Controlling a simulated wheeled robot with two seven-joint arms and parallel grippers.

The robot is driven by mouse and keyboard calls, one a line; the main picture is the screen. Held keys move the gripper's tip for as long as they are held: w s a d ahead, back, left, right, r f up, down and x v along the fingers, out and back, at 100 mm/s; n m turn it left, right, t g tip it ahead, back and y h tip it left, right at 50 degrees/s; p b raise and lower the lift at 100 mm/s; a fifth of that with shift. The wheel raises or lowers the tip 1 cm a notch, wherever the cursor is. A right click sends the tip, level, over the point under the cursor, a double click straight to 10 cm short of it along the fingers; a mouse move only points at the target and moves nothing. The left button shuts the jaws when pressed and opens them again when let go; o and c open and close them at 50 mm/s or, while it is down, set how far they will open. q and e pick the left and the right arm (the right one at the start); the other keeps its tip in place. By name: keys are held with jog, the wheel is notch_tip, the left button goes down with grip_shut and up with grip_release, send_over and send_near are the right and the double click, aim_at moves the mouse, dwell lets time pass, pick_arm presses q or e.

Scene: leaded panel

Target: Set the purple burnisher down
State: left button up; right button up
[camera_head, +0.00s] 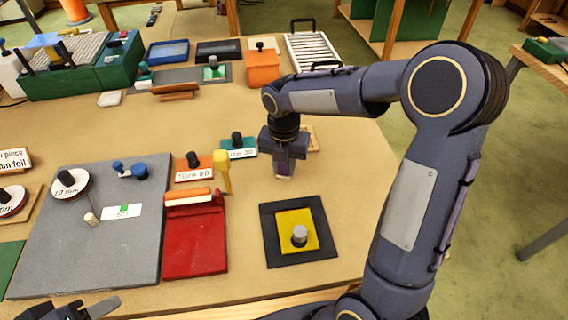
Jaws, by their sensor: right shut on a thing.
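My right gripper (285,163) points down over the bare table, right of the yellow-handled tool and behind the black-framed yellow pad. It is shut on the purple burnisher (284,171). Only a small pale purple part shows below the fingers; the rest is hidden by the gripper. Whether it touches the table is hard to tell. My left gripper (90,309) shows only in part at the bottom left edge, low over the front of the table; its opening is not clear.
A black-framed yellow pad (269,240) with a grey knob lies in front of my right gripper. A red tray (195,243), a yellow-handled tool (222,170) and a grey mat (50,240) lie to the left. An orange box (263,69) stands behind. Bare table surrounds the gripper.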

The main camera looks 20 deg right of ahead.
jog(key=o, duration=0.9)
jog(key=shift+f, duration=0.1)
notch_tip(320, 180, up, 11)
jog(key=shift+r+p, duration=0.15)
jog(key=shift+p, duration=0.2)
jog(key=shift+r, duration=0.35)
jog(key=shift+s+r, duration=0.15)
jog(key=shift+r, duration=0.1)
jog(key=s+f+m+t+y, duration=0.1)
jog(key=s+m+t, duration=0.1)
jog(key=s+m, duration=0.5)
jog(key=s+f+m+t+y, duration=0.1)
jog(key=s+m, duration=0.6)
jog(key=m, duration=0.6)
jog(key=s+a+f+m+t+y, duration=0.1)
jog(key=s+f+m+t, duration=0.1)
jog(key=s+m, duration=0.5)
jog(key=shift+s+a+f+m+t+y, duration=0.1)
jog(key=shift+m+t+y, duration=0.1)
jog(key=shift+m, duration=0.65)
jog(key=shift+s+m+t+y, duration=0.1)
jog(key=shift+m+y, duration=0.1)
jog(key=shift+m, duration=0.65)
